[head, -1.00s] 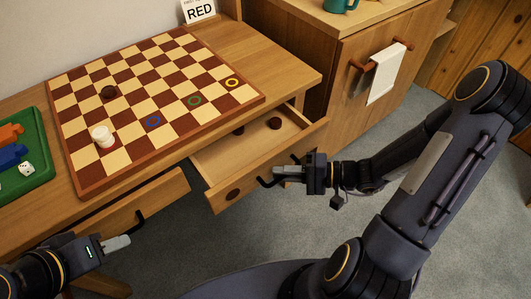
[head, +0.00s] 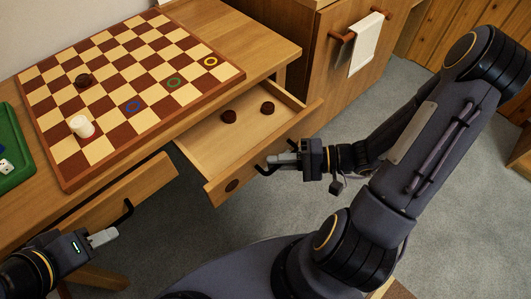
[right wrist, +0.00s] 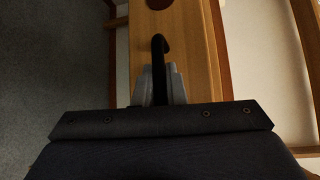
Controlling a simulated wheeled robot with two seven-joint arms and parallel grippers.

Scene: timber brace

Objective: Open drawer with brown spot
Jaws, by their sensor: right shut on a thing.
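The drawer with the brown spot (head: 258,160) is pulled out from the desk, and its brown round spot (head: 232,185) shows on the front panel. Two dark brown checkers (head: 229,116) lie inside it. My right gripper (head: 272,160) is shut on the drawer's black handle (right wrist: 159,48), also seen in the right wrist view, where the spot (right wrist: 158,4) shows at the top edge. My left gripper (head: 102,237) hangs empty in front of the left drawer (head: 120,195), apart from its black handle (head: 124,211); whether its fingers are parted is unclear.
A checkerboard (head: 130,90) with a white piece stack (head: 82,126) and a dark piece (head: 84,81) lies on the desk. A green tray (head: 14,150) is at left. A cabinet with a towel (head: 366,42) stands at the back right. Grey carpet is clear below.

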